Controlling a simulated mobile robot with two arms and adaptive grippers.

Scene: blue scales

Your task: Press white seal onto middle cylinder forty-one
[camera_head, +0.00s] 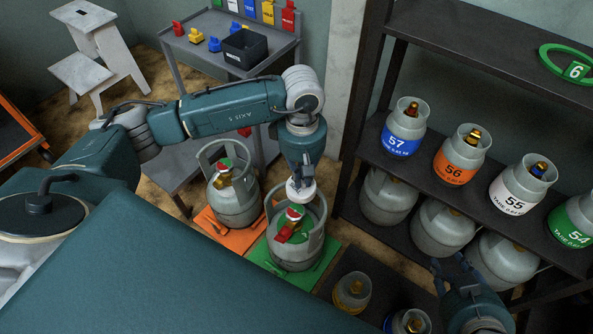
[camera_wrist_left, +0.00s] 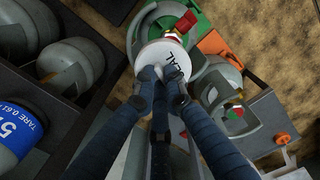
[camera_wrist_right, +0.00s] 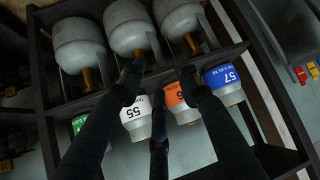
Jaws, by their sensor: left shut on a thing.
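My left gripper (camera_head: 301,174) points down and is shut on the white seal (camera_head: 301,191), a round white piece. In the left wrist view the seal (camera_wrist_left: 164,60) shows dark lettering between the fingertips. The seal is over the collar of the grey middle cylinder (camera_head: 288,256), which stands upright on a green mat. The cylinder's red and green valve shows just below the seal; I cannot tell whether they touch. No number is readable on this cylinder. My right gripper (camera_head: 456,268) is open and empty in front of the shelf; its spread fingers show in the right wrist view (camera_wrist_right: 160,78).
Another grey cylinder (camera_head: 235,205) stands on an orange mat (camera_head: 235,238) to the left. More cylinders stand low in front. The dark shelf (camera_head: 462,212) at right holds numbered cylinders. A grey bench (camera_head: 190,52) with a black bin (camera_head: 245,48) stands behind.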

